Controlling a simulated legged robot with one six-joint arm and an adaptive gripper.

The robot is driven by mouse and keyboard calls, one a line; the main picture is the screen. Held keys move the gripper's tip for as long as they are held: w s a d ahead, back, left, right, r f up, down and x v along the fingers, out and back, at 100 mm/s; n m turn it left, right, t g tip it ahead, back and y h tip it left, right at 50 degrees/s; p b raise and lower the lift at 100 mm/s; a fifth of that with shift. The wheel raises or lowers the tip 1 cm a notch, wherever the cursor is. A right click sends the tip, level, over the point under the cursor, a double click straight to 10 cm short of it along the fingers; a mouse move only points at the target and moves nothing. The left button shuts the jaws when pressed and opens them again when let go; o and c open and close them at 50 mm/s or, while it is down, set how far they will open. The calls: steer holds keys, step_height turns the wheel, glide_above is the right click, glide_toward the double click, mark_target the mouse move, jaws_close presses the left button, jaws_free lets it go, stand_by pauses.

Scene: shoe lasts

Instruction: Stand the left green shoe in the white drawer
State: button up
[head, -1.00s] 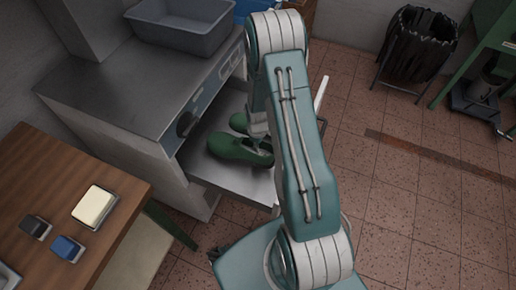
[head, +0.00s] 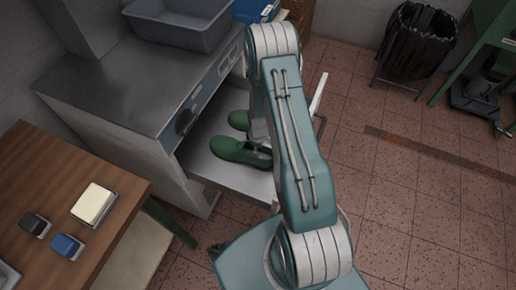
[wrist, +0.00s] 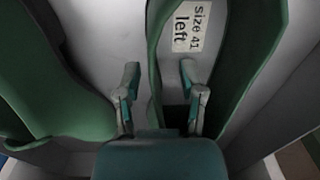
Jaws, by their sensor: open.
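The left green shoe (wrist: 235,60), labelled "Size 41 left" inside, is in the right half of the wrist view. My gripper (wrist: 160,82) is open at it, with one side wall of the shoe between its fingers; one finger is outside, the other over the shoe's opening. I cannot tell whether they touch. A second green shoe (wrist: 45,85) lies to the left.
A steel counter with a grey bin (head: 180,22) stands above the drawer. A wooden table (head: 50,190) with a cream block (head: 94,204) and a blue block (head: 67,246) is at left. A black waste bag (head: 420,40) stands at far right; floor between is clear.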

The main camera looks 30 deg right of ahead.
steer(key=shift+d+r, duration=0.2)
steer(key=shift+d, duration=0.05)
steer(key=s+a+r+m+t, duration=0.1)
steer(key=a+r, duration=0.1)
steer(key=r, duration=1)
steer(key=s+a+r+m+t, duration=0.1)
steer(key=a+r, duration=0.2)
steer(key=r, duration=0.9)
steer(key=s+a+r+m+t, duration=0.1)
steer(key=s+a+r+m, duration=0.1)
steer(key=r, duration=1)
steer(key=s+a+r+m+t, duration=0.1)
steer(key=s+a+r+m, duration=0.1)
steer(key=s+r, duration=0.3)
steer(key=s+a+r+m+t, duration=0.1)
steer(key=s+a+r, duration=0.3)
steer(key=s, duration=0.6)
step_height(320, 180, up, 2)
steer(key=shift+r+m+t, duration=0.25)
steer(key=shift+m+t, duration=0.05)
steer(key=shift+m, duration=0.1)
